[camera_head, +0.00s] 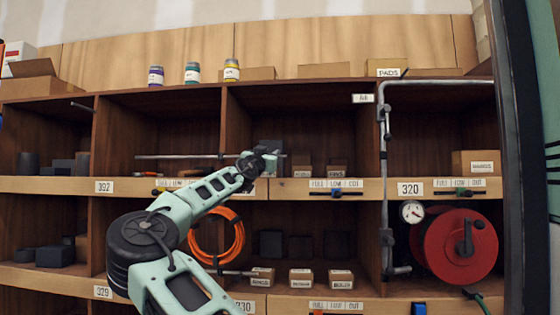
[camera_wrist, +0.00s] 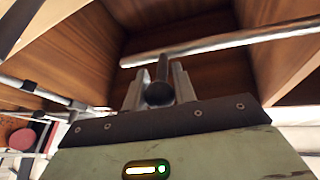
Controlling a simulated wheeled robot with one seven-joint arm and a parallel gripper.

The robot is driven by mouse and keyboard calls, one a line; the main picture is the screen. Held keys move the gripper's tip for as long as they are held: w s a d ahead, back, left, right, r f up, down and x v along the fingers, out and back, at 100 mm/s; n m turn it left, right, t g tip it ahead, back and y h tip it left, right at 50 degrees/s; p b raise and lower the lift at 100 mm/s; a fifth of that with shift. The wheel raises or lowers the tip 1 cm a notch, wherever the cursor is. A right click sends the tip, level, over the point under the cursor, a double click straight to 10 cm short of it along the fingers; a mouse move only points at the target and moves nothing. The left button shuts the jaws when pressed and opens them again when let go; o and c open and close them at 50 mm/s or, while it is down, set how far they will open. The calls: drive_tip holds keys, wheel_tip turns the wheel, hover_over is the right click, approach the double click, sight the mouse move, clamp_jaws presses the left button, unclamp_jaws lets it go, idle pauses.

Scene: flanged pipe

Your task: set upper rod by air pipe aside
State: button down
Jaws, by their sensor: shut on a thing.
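The upper rod (camera_head: 180,157) is a long, thin grey bar. It lies level in front of the upper middle shelf bays, well left of the grey air pipe (camera_head: 383,160). My gripper (camera_head: 262,160) is at the rod's right part. In the wrist view the rod (camera_wrist: 225,42) crosses above my fingers (camera_wrist: 160,88). A dark stem with a round knob (camera_wrist: 158,94) sits between the fingers and seems to join the rod. My fingers are shut on this stem. The air pipe (camera_wrist: 62,101) shows at the left there. The exact contact is partly hidden.
A second, short rod (camera_head: 238,273) shows lower down by small boxes. A red hose reel (camera_head: 460,247) and a gauge (camera_head: 411,211) stand at the right. Small boxes (camera_head: 337,171) sit right of my gripper. Upright dividers (camera_head: 225,125) and shelf edges (camera_head: 300,188) bound the bays.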

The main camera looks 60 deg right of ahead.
drive_tip(key=w+a, duration=0.4)
drive_tip(key=w, duration=0.5)
drive_tip(key=shift+w+p, duration=0.15)
drive_tip(key=shift+p, duration=0.2)
drive_tip(key=c, duration=1.1)
unclamp_jaws()
drive_tip(key=shift+c, duration=0.2)
drive_tip(key=b+v, duration=0.6)
drive_tip(key=v, duration=1.1)
drive_tip(key=shift+a+f, duration=0.1)
